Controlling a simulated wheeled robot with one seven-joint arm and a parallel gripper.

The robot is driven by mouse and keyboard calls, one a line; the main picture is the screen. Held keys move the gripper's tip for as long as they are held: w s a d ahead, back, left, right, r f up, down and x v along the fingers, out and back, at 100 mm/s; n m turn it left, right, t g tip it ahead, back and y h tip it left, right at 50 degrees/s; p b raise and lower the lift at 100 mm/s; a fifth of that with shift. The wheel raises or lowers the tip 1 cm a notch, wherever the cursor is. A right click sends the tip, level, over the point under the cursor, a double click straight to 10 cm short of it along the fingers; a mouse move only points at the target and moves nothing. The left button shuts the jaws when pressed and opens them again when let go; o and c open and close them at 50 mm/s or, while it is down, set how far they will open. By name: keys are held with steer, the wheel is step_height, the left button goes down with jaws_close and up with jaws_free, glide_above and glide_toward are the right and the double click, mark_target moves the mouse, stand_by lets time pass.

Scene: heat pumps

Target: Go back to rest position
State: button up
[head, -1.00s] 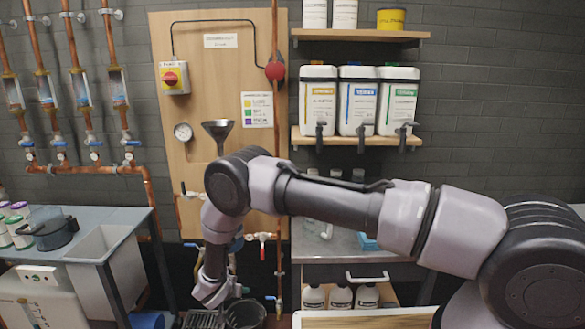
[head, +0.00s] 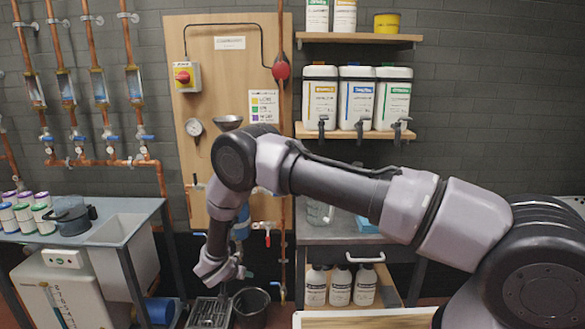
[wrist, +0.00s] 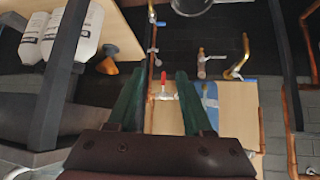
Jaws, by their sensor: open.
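My arm reaches across the head view from the right and bends down at the elbow. My gripper (head: 217,270) hangs low in front of the wooden panel, above a dark drain grate and beside a dark bucket. In the wrist view my gripper (wrist: 160,100) shows two green fingers set apart with nothing between them. A red-handled valve (wrist: 163,85) on the pipework appears beyond the gap between them. The same red-handled valve shows in the head view (head: 267,233).
A blue-grey sink bench (head: 85,235) with a pot and several bottles stands left. A grey bench (head: 345,232) with bottles below stands behind my arm. The drain grate (head: 208,314) and bucket (head: 251,306) are on the floor. Shelves (head: 360,132) hold three large containers.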

steer(key=w+d+r+m+g+h, duration=0.1)
steer(key=w+d+r, duration=0.2)
steer(key=d+r, duration=0.55)
steer(key=w+d+r+m+g, duration=0.15)
steer(key=d+r, duration=0.25)
steer(key=r, duration=0.9)
steer(key=w+d+r+h, duration=0.1)
steer(key=w+d+r, duration=0.2)
steer(key=d+r, duration=0.55)
steer(key=s+d+r+g+y, duration=0.1)
steer(key=s+d+r, duration=0.65)
steer(key=r, duration=0.45)
steer(key=s+d+r+g+y, duration=0.1)
steer(key=s+d+r+y, duration=0.1)
steer(key=s+d+r, duration=0.8)
steer(key=s+d+r+t+y, duration=0.1)
steer(key=s+r, duration=0.3)
steer(key=s, duration=0.3)
steer(key=s+d+r+n+t+y, duration=0.1)
steer(key=s+d+r+t+y, duration=0.1)
steer(key=s, duration=0.5)
steer(key=shift+s+d+r, duration=0.3)
steer(key=shift+r, duration=0.55)
